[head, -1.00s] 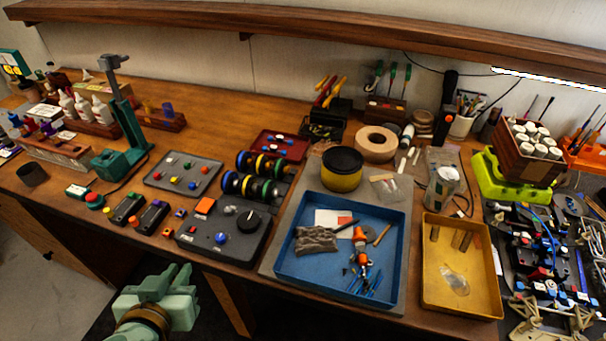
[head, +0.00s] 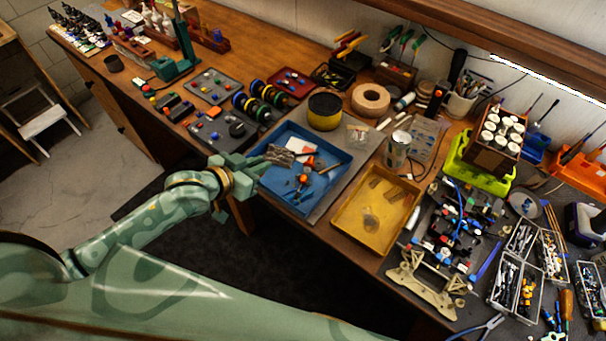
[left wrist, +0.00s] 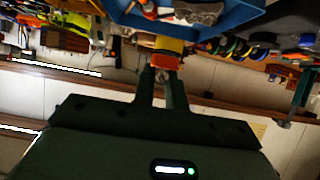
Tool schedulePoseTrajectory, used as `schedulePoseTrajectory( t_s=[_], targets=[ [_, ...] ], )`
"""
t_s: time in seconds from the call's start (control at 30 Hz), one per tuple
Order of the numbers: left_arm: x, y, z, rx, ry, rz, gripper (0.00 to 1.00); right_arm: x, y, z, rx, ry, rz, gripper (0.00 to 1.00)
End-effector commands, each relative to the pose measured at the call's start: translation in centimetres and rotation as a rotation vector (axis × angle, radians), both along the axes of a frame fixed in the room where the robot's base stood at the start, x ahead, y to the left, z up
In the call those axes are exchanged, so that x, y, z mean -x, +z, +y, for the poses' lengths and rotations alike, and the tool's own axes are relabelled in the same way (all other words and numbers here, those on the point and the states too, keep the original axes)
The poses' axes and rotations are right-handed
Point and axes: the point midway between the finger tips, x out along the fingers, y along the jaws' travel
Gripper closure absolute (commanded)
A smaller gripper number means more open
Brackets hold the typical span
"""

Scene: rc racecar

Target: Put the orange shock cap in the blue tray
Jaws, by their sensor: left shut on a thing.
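The blue tray (head: 330,184) lies on a grey mat at the bench front. It holds a grey crumpled cloth (head: 279,156), a white and orange card, an orange-tipped tool and thin blue pieces. My left gripper (head: 264,161) is at the tray's left rim, its fingers pointing over it. In the left wrist view, the left gripper (left wrist: 163,68) is shut on a small orange piece, seemingly the orange shock cap (left wrist: 165,61). The blue tray (left wrist: 232,20) shows beyond at the top. The cap is too small to make out in the head view. My right gripper is out of view.
A yellow tray (head: 345,222) stands right of the blue tray. A grey control box (head: 222,134) is to the left. Electronics and parts crowd the right side.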

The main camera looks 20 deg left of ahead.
Motion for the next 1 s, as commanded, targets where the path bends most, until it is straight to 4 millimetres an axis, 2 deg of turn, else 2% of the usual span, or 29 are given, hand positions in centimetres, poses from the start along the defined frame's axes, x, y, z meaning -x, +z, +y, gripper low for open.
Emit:
schedulePoseTrajectory(
  t_s=[0.03, 0.23, 0.3, 0.4, 0.63, 0.8, 1.0],
  targets=[
    [-0.5, -0.8, -1.4, 0.01, 0.002, -0.001, 1.0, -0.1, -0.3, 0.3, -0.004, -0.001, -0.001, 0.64],
    [-2.2, -3.5, -7.2, 0.009, 0.0, 0.0, 1.0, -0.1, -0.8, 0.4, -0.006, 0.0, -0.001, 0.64],
    [-2.5, -5.5, -8.2, 0.003, 0.001, 0.003, 1.0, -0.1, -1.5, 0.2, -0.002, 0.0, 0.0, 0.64],
    [-2.9, -7.1, -9.5, 0.003, 0.001, 0.002, 1.0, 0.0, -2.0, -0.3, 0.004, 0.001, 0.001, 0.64],
    [-3.4, -8.9, -11.1, 0.002, 0.0, 0.001, 1.0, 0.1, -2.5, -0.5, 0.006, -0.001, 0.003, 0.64],
    [-3.5, -11.7, -11.3, -0.002, 0.0, 0.002, 1.0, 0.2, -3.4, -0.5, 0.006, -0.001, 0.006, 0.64],
    [-3.5, -12.1, -11.3, 0.0, 0.0, -0.001, 1.0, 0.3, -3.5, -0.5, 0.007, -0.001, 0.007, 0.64]
  ],
)
